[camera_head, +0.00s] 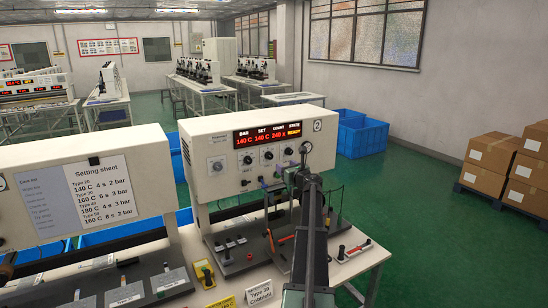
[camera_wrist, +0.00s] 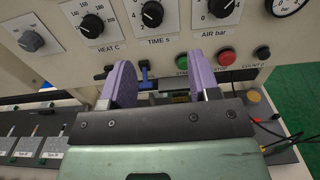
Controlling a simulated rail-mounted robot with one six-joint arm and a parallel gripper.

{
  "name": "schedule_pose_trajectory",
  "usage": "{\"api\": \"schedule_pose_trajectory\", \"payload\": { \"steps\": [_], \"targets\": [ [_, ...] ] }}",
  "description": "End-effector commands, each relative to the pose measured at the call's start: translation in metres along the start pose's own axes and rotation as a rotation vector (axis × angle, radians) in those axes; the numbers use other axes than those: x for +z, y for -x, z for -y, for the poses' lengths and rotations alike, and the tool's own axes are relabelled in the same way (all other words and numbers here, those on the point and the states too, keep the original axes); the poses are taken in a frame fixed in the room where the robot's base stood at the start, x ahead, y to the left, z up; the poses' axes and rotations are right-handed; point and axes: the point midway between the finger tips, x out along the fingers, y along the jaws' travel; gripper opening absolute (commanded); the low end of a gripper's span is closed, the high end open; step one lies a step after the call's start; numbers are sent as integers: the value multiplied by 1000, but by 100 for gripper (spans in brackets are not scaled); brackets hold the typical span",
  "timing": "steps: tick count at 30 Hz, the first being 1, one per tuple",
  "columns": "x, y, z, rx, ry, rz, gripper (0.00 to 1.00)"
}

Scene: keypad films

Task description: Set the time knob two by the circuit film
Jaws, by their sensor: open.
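The time knob (camera_wrist: 152,14) is a black dial on the cream press panel, labelled "TIME s", between the heat knob (camera_wrist: 92,25) and the air knob (camera_wrist: 221,6). I cannot read its setting surely. It also shows small in the head view (camera_head: 268,155). My gripper (camera_wrist: 162,82) is open, its two purple fingers apart and below the knob row, with no knob between them. The setting sheet (camera_head: 105,188) lists Type 20: 140 C, 4 s, 2 bar and Type 30: 160 C, 6 s, 3 bar, with more rows below. A card (camera_head: 261,293) reads "Type 30". I cannot pick out the circuit film surely.
The display (camera_head: 267,135) reads 140 C, 140 C, 240 s, READY. A green button (camera_wrist: 182,62) and a red button (camera_wrist: 227,57) sit close by the fingers. Grey labelled plates (camera_head: 172,281) lie at lower left. Blue bins (camera_head: 361,132) and cartons (camera_head: 490,160) stand behind.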

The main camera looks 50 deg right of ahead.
Motion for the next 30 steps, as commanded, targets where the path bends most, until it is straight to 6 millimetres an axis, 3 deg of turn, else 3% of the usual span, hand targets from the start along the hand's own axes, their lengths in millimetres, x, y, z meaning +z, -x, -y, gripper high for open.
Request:
{"api": "schedule_pose_trajectory", "payload": {
  "steps": [8,21,30],
  "targets": [
    [0,-9,-2,4,-29,-2,56],
    [-1,-100,-2,6,-26,-3,56],
    [-1,-108,-4,6,-25,-3,56]
  ]
}}
